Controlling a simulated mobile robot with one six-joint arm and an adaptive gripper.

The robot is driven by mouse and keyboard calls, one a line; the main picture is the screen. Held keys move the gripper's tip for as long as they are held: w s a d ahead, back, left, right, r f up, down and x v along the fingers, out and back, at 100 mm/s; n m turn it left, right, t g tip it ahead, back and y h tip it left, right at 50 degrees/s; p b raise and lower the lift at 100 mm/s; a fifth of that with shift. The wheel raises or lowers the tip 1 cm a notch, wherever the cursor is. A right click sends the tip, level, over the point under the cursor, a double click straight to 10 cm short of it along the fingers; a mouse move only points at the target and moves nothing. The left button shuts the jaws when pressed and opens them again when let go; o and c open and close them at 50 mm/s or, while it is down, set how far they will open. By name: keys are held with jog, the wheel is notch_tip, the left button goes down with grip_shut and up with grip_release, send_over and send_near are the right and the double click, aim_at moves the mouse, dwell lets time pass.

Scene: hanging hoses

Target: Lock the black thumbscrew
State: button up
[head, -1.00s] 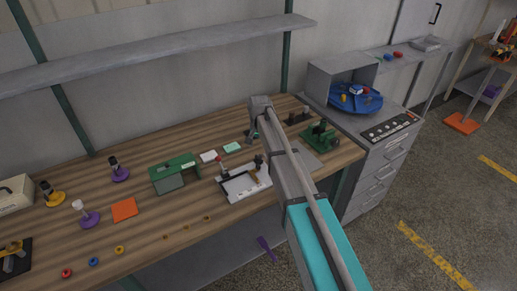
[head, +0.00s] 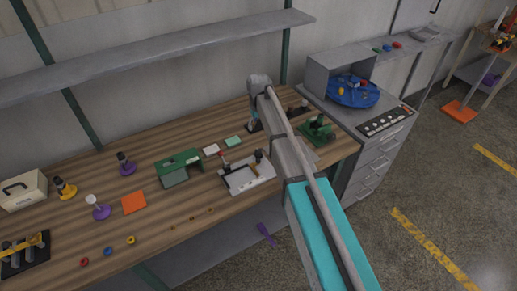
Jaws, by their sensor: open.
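My gripper (head: 253,126) hangs from the end of my arm over the back of the wooden workbench, small and partly hidden by my wrist; its jaws are open and I see nothing in them. A white fixture plate (head: 262,181) with an upright red-tipped part (head: 223,158) and a small black upright part (head: 258,156) lies below it in the picture, nearer the bench's front edge. The black part may be the black thumbscrew, but it is too small to tell. A green vise-like device (head: 318,129) stands to the right of my gripper.
A green box-shaped stand (head: 180,163), white card (head: 211,149) and green card (head: 233,141) lie left of my gripper. Purple-based stands and an orange square (head: 134,202) are farther left. A grey cabinet with a blue turntable (head: 353,92) adjoins at right. A shelf (head: 150,55) runs above.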

aim_at(258, 150)
jog(key=shift+f, duration=0.1)
notch_tip(258, 150, down, 14)
jog(key=b, duration=1.3)
jog(key=shift+b, duration=0.4)
jog(key=shift+r, duration=0.2)
grip_shut()
